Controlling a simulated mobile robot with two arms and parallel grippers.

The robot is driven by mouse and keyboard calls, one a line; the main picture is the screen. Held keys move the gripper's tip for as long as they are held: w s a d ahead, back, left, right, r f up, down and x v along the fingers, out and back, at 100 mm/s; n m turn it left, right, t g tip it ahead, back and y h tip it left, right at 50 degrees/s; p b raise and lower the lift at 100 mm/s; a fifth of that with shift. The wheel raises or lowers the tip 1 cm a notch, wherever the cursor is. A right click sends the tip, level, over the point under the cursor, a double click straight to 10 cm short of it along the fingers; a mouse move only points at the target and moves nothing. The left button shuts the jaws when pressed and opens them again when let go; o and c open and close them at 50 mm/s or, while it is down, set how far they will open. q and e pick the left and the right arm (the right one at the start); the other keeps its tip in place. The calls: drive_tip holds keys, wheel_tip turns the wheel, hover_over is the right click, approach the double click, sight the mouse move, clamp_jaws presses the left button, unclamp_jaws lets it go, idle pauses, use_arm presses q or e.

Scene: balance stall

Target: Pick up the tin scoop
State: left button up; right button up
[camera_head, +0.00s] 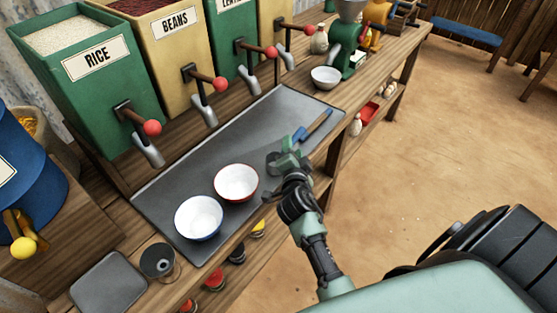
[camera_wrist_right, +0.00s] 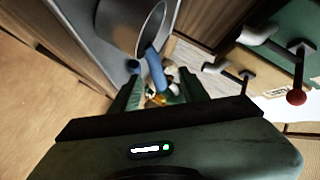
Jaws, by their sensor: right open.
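The tin scoop's blue handle (camera_head: 317,123) lies on the right part of the grey metal tray in the head view, just beyond my right gripper (camera_head: 284,154). In the right wrist view the metal bowl (camera_wrist_right: 130,22) is large at the top. Its blue handle (camera_wrist_right: 154,68) runs down toward the space between the two open green fingers (camera_wrist_right: 158,92). I cannot tell whether the fingers touch it. My left gripper is not in view.
Two bowls, one blue-rimmed (camera_head: 199,219) and one red-rimmed (camera_head: 237,183), stand on the tray (camera_head: 165,199). Dispensers with red-knobbed levers (camera_head: 151,128) line the back. A white bowl (camera_head: 326,78) stands by a green mill (camera_head: 347,45). Open floor lies right of the counter.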

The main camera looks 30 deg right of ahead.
sight(294, 142)
drive_tip(key=p+x, duration=0.1)
drive_tip(key=x, duration=0.3)
drive_tip(key=shift+w+d+f, duration=0.1)
drive_tip(key=shift+d, duration=0.25)
drive_tip(key=shift+w+d+f, duration=0.25)
drive_tip(key=shift+w, duration=0.2)
clamp_jaws()
